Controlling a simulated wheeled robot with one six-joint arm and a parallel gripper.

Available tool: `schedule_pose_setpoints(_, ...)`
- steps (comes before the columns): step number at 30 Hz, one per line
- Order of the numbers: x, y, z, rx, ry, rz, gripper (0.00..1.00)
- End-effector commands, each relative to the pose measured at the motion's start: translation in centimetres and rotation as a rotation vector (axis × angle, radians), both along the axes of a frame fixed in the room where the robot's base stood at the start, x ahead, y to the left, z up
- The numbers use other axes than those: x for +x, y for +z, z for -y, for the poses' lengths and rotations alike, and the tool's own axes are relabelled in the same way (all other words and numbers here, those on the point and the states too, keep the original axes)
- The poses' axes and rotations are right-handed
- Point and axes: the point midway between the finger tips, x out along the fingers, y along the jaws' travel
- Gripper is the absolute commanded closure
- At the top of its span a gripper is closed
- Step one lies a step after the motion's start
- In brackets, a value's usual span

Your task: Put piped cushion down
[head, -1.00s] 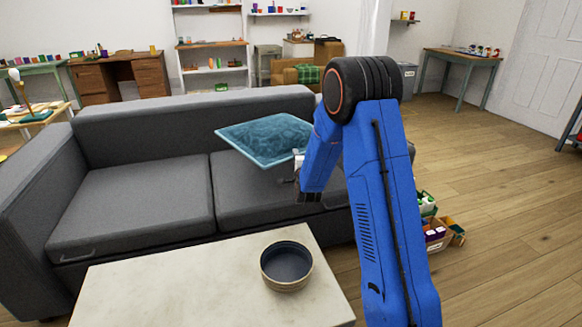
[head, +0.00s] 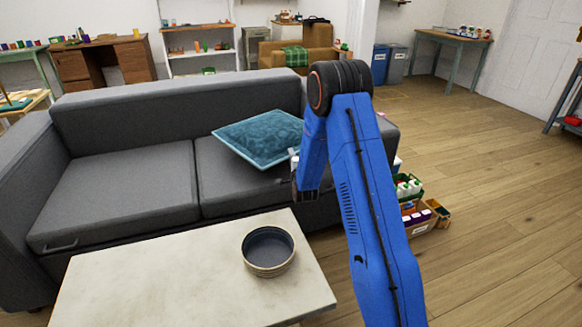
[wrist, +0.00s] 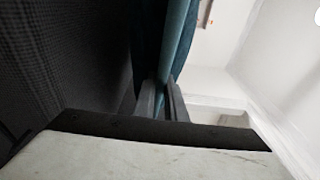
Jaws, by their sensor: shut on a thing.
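The piped cushion (head: 262,138) is teal with a lighter piped edge. In the head view it lies tilted over the right seat of the grey sofa (head: 125,195), near the backrest. Whether it rests on the seat is hard to tell. My gripper (wrist: 163,100) is shut on the cushion's edge in the wrist view, where the teal cloth (wrist: 178,45) runs between the two fingers. In the head view my blue arm hides most of the gripper and the sofa's right end.
A pale table (head: 180,275) with a dark round bowl (head: 268,251) stands in front of the sofa. Crates of small goods (head: 420,212) sit on the floor to the right of my arm. The wooden floor further right is clear.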

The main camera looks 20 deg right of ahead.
Motion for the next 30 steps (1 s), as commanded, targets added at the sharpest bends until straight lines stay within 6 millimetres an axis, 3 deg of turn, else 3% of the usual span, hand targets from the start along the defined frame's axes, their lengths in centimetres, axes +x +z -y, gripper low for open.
schedule_pose_setpoints(11,0.0,-2.4,0.0,0.000,0.000,0.003,1.00)
schedule_pose_setpoints(18,0.1,-5.3,0.0,0.000,0.000,0.002,1.00)
schedule_pose_setpoints(30,0.1,-5.7,0.0,0.000,0.000,0.003,1.00)
